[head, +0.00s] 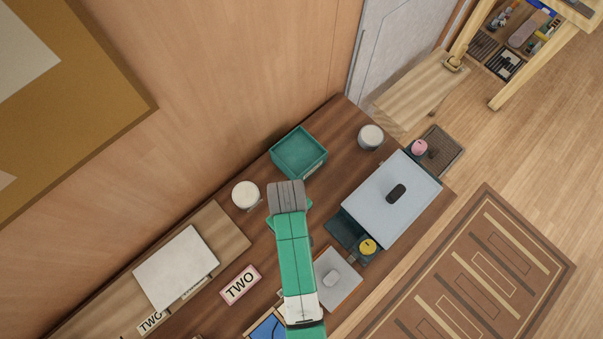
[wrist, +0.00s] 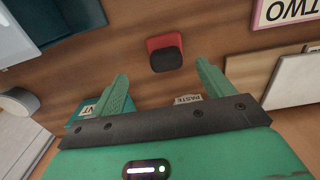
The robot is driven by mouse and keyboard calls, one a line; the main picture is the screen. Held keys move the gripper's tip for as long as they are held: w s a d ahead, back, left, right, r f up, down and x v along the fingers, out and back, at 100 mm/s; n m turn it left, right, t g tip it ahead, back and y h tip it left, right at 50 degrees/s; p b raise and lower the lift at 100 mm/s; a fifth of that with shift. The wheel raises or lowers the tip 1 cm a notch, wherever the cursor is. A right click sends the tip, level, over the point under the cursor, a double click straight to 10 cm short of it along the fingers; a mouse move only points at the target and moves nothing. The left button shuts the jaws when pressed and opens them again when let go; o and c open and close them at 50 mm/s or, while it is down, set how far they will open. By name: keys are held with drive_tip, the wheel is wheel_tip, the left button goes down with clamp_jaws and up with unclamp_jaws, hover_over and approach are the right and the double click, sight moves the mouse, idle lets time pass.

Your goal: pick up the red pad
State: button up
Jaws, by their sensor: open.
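The red pad (wrist: 153,43) shows in the wrist view on the brown wooden table, with a black block-like part covering much of it. My gripper (wrist: 161,72) is open and empty, with its two green fingers spread apart. The pad appears beyond the fingertips and roughly between their lines, apart from both.
A teal crate (head: 315,166) stands by the wall, with a white round container (head: 245,195) to its left. A large box with a pale lid (head: 376,215) is to the right. A TWO sign (head: 240,285) and a grey board (head: 346,287) lie near my arm.

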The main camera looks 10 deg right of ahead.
drive_tip(key=shift+s+a+f, duration=0.15)
drive_tip(key=shift+a+f, duration=0.1)
drive_tip(key=shift+f, duration=0.1)
drive_tip(key=shift+a+f, duration=0.1)
drive_tip(key=shift+f, duration=0.5)
drive_tip(key=f, duration=0.6)
drive_tip(key=shift+a, duration=0.2)
drive_tip(key=shift+r, duration=0.1)
drive_tip(key=c, duration=1.1)
